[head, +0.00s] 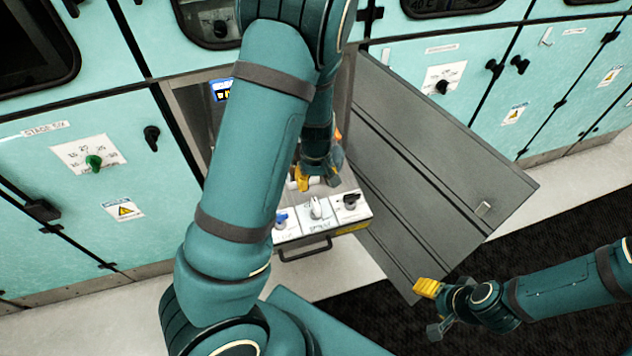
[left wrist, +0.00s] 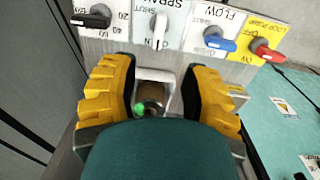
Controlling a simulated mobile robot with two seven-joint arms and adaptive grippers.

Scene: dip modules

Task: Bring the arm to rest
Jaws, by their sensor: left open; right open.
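My left gripper (head: 317,181) is above and behind the module's white control panel (head: 318,228), in front of the open cabinet. In the left wrist view its two yellow fingers (left wrist: 158,95) are spread apart. A brown piece with a green tip (left wrist: 150,98) in a pale frame shows between them; I cannot tell whether they touch it. The panel carries a black knob (left wrist: 90,18), a white knob (left wrist: 160,30), a blue knob (left wrist: 218,42) and a red knob (left wrist: 266,51). My right gripper (head: 432,308) is open and empty at the lower right.
A grey cabinet door (head: 430,160) stands open to the right of the module, between my two grippers. A dark handle (head: 305,249) sticks out from the module's front. Teal cabinets (head: 70,220) line the back. The dark floor mat (head: 575,240) has free room at the right.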

